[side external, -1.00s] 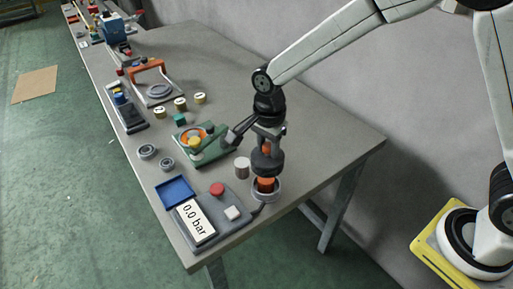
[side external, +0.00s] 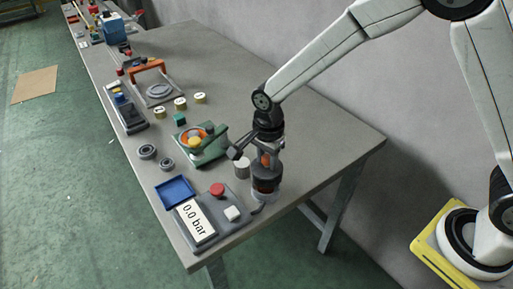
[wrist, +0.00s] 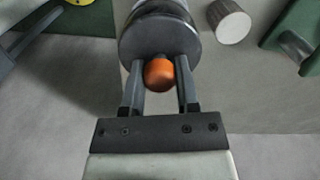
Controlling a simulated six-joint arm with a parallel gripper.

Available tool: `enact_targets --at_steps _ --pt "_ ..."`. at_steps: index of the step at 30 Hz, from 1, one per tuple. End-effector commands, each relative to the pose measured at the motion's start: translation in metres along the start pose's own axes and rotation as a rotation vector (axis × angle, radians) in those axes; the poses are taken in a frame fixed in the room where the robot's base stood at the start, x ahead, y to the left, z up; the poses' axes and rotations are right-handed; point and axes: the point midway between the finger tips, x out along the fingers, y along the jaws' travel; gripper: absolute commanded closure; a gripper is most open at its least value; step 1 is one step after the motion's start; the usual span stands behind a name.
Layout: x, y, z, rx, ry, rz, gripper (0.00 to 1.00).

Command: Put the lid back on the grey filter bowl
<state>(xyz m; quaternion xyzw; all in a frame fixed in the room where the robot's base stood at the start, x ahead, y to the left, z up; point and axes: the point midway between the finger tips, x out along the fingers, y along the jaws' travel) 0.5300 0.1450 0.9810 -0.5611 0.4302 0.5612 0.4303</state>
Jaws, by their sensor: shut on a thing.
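The lid (side external: 266,174) is a dark grey disc with an orange knob (wrist: 159,76). My gripper (side external: 266,159) is shut on the knob, with one finger on each side of it in the wrist view (wrist: 160,70). The lid is right above the grey filter bowl (side external: 265,194), at or very near its rim; I cannot tell whether it is fully seated. The bowl stands upright near the table's front right edge. Its inside is mostly hidden by the lid. The lid hides most of the bowl in the wrist view.
A white cylinder (side external: 242,167) stands close left of the bowl. A grey panel (side external: 226,228) with a "0.0 bar" display, a red button (side external: 217,190) and a blue tray (side external: 176,192) are to the left. A green fixture (side external: 212,155) is behind. The table's right side is clear.

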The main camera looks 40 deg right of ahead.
Motion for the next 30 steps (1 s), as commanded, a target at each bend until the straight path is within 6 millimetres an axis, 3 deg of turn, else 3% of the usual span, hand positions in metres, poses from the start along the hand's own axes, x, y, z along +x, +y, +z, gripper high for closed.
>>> enact_targets --at_steps 12,30 --pt "0.022 0.0 0.0 0.0 0.0 0.001 1.0" --pt "0.025 0.0 0.0 0.0 0.0 0.0 1.0"
